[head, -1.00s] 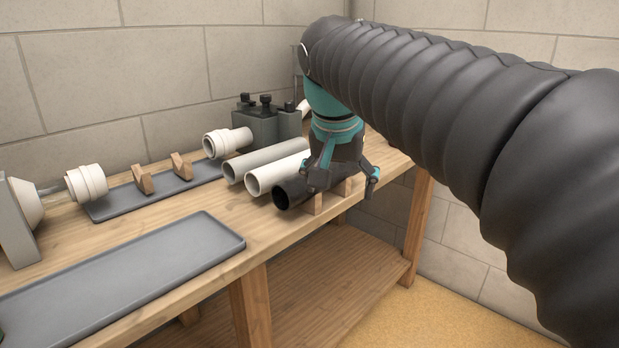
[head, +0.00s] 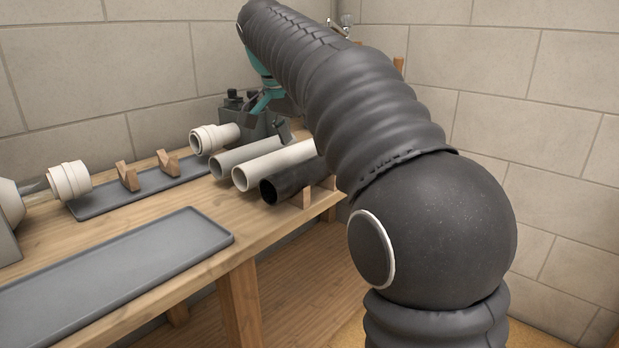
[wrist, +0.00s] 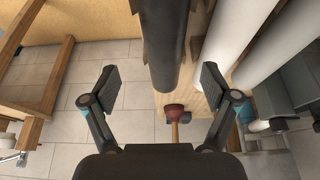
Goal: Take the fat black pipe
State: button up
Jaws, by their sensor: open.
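The fat black pipe (head: 291,181) lies in wooden cradles at the front edge of the bench. Its near open end faces the head camera, and my arm hides its far end. In the wrist view the black pipe (wrist: 163,45) comes down from the top and ends between my fingers. My gripper (wrist: 162,84) is open and empty, with one finger to each side of the pipe's end and apart from it. In the head view my gripper (head: 272,117) is above and behind the pipes, partly hidden by my arm.
A white pipe (head: 275,164) and a grey pipe (head: 233,162) lie beside the black one. A white fitting (head: 213,138) and a dark machine (head: 233,103) stand behind. A grey tray (head: 120,262) is empty at the front left. A plunger (wrist: 176,114) shows in the wrist view.

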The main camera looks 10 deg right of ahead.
aim_at(307, 161)
jog(key=shift+a+b+x, duration=0.15)
jog(key=shift+b+x, duration=0.25)
jog(key=shift+x, duration=1.55)
jog(key=shift+a+b+x, duration=0.1)
jog(key=shift+b+x, duration=0.3)
jog(key=shift+x, duration=1.6)
jog(key=shift+w, duration=0.2)
jog(key=c, duration=1.3)
jog(key=shift+c, duration=0.2)
